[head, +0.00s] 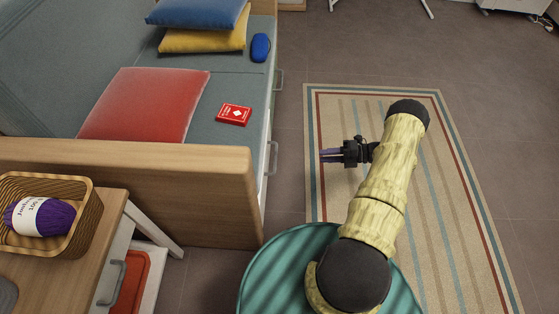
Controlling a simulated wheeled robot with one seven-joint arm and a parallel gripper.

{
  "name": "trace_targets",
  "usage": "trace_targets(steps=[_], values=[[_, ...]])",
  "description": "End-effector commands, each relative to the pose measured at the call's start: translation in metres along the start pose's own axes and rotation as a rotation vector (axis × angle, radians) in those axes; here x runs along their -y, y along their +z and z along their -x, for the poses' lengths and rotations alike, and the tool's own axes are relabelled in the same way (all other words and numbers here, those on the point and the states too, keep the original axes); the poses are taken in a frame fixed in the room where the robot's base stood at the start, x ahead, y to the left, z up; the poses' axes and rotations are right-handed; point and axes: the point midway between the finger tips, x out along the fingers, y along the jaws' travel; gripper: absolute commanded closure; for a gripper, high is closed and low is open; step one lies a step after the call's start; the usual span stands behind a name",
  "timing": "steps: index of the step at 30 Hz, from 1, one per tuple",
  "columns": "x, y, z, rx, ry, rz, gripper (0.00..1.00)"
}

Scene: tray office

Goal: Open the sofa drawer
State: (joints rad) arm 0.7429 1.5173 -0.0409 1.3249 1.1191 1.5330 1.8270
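The sofa (190,190) with grey-blue cushions and a wooden frame stands at the left in the head view. Its right side has a white front with two metal handles, a nearer one (272,158) and a farther one (279,80). The fronts are seen at a steep angle and look closed.
A red pillow (145,105), a red card box (234,114) and a blue mouse-like object (260,47) lie on the sofa. A wooden cabinet (75,270) with a yarn basket (75,240) is at lower left, its drawer holding a red tray (132,280). The rug (440,150) is clear.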

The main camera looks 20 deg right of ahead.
Motion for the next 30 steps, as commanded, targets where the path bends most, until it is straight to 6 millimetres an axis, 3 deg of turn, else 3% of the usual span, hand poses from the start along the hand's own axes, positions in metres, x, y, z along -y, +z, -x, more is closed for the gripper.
trace_targets(steps=[11,30], values=[[0.0,-0.001,-0.012,-0.005,-0.001,0.003,0.68],[0.003,-0.002,-0.121,-0.007,-0.002,0.003,0.68]])
